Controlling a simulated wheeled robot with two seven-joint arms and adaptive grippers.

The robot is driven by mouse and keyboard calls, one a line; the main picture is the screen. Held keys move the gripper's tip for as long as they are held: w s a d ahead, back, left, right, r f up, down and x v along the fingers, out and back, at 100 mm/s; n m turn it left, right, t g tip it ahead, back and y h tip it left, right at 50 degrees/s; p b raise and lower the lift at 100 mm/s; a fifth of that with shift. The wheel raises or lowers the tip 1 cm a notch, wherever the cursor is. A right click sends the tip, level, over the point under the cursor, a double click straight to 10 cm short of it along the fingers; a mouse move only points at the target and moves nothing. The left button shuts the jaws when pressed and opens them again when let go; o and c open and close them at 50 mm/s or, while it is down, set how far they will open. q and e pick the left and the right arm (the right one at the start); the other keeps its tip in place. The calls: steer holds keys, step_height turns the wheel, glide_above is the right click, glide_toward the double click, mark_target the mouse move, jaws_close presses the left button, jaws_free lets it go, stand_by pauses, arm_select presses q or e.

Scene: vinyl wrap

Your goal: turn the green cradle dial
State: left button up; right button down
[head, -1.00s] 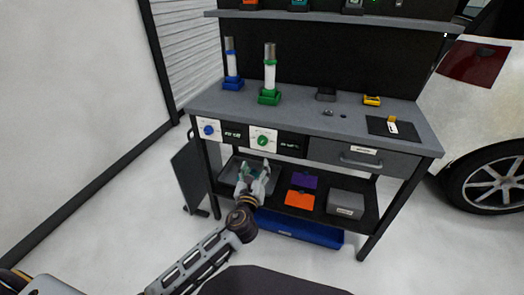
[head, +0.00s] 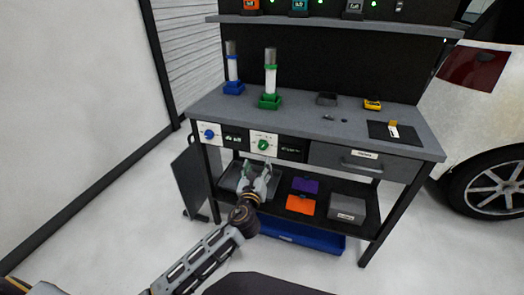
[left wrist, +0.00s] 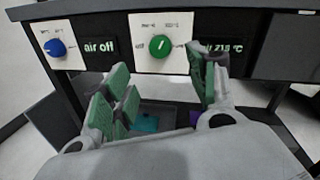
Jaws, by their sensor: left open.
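The green dial (head: 263,145) sits on a white plate on the front of the workbench, below the green cradle (head: 270,101) that holds a white cylinder upright. In the left wrist view the green dial (left wrist: 160,47) shows a white pointer mark tilted slightly right of upright. My left gripper (head: 257,172) is open and empty, just in front of and below the dial. In the left wrist view its green-padded fingers (left wrist: 163,85) stand apart on either side below the dial, not touching it. My right gripper is not in view.
A blue dial (head: 209,133) on a similar plate is to the left, with a display reading "air off" (left wrist: 100,48). A drawer (head: 362,158) is at right. The lower shelf holds an orange box (head: 300,204), a purple box (head: 304,185) and a grey box (head: 346,208).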

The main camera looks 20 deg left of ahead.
mark_target(262, 147)
arm_select(q)
steer(key=shift+w+a+b, duration=0.25)
steer(key=shift+w+b, duration=0.1)
steer(key=shift+w, duration=1.3)
steer(key=shift+w+a+b, duration=0.2)
steer(key=shift+w+b, duration=0.15)
steer(key=shift+w, duration=1.3)
steer(key=shift+w+a+b, duration=0.25)
steer(key=shift+w+b, duration=0.1)
steer(key=shift+w, duration=1.75)
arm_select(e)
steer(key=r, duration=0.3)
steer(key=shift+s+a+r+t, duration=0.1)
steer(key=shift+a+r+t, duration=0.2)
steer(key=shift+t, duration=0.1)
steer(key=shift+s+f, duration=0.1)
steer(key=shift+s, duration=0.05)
